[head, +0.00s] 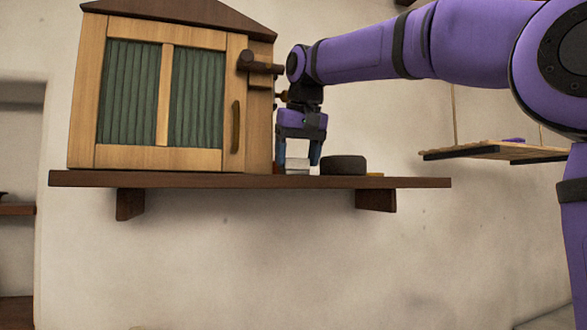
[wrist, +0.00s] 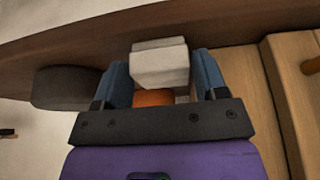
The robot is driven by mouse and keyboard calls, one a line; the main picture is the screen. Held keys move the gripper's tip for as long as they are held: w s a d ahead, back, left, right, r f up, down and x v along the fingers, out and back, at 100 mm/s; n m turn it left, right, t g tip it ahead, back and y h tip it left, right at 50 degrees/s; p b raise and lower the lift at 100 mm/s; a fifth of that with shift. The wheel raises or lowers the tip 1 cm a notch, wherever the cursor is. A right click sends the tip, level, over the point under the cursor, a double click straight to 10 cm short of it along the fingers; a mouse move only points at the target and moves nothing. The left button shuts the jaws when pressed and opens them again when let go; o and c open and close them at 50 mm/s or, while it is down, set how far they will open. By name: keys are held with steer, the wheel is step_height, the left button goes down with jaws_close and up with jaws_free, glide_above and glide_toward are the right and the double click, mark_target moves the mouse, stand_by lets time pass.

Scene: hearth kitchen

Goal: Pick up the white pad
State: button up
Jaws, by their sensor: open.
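The white pad (head: 297,165) is a small pale block on the brown wall shelf (head: 220,181), just right of the wooden cabinet. My gripper (head: 299,161) points down over it, with its blue fingers on either side. In the wrist view the white pad (wrist: 160,63) lies between the two open fingers (wrist: 160,80), with a visible gap on the right; contact on the left cannot be told. The lower parts of the fingers partly hide the pad's sides in the head view.
The wooden cabinet (head: 165,95) with green panels stands close on the left. A dark round object (head: 343,165) stands close on the right, with a yellow item (head: 375,174) beyond it. An orange object (wrist: 153,97) lies near the pad. A hanging shelf (head: 490,151) is farther right.

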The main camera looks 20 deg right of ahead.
steer(key=shift+w+f, duration=0.25)
steer(key=shift+f, duration=0.35)
steer(key=c, duration=0.7)
steer(key=shift+r, duration=0.1)
steer(key=shift+r, duration=1.8)
steer(key=s, duration=0.5)
steer(key=s+r, duration=0.1)
steer(key=s, duration=1)
steer(key=shift+d+r, duration=0.15)
steer(key=o, duration=0.5)
steer(key=shift+c, duration=1.4)
steer(key=shift+w, duration=0.1)
